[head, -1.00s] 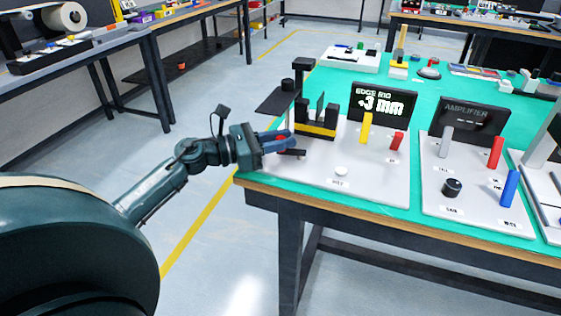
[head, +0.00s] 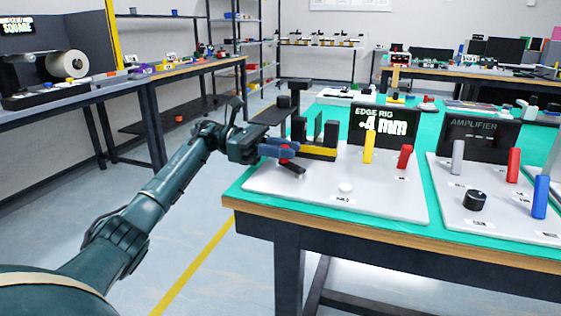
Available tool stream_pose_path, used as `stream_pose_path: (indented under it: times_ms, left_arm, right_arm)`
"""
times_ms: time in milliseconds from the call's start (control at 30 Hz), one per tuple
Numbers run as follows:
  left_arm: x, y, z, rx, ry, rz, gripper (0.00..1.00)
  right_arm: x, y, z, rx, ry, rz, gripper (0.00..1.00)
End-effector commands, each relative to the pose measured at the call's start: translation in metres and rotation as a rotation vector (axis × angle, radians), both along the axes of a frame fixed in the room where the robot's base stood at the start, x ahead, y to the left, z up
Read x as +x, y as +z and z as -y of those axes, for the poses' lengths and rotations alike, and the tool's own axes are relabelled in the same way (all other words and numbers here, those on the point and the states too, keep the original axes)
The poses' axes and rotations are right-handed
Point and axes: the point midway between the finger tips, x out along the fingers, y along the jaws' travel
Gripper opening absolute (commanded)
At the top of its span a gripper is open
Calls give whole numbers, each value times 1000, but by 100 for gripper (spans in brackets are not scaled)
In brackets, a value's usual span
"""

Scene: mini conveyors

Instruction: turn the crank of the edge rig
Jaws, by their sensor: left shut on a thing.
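The edge rig is a white panel (head: 288,188) on the near left corner of the green table. Its black screen (head: 384,135) reads EDGE RIG and what looks like 4 mm; the sign is unclear. Yellow and black blocks (head: 318,153) stand beside the crank. My left gripper (head: 284,151), with blue fingers, reaches in from the left and is shut on the crank at the rig's left side. A red bit and a dark arm of the crank (head: 293,168) show below the fingers; the rest is hidden. My right gripper is out of view.
A dark plate (head: 263,117) juts out behind the gripper. Floor left of the table is clear.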

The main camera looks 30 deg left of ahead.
Motion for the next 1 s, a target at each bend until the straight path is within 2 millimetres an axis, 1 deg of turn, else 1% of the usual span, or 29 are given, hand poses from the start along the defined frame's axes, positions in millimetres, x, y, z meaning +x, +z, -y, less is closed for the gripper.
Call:
stream_pose_path:
  times_ms: [300, 800, 833, 1000]
  left_arm:
    - [5, 0, 2, 0, -102, 1, 0]
    - [5, 0, 3, 0, -119, 1, 0]
    - [5, -1, 3, 0, -119, 1, 23]
    - [5, 0, 3, 0, -118, 0, 37]
  right_arm:
    - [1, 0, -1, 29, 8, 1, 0]
    - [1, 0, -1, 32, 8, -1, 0]
    - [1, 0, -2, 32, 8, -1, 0]
    - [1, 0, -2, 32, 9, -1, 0]
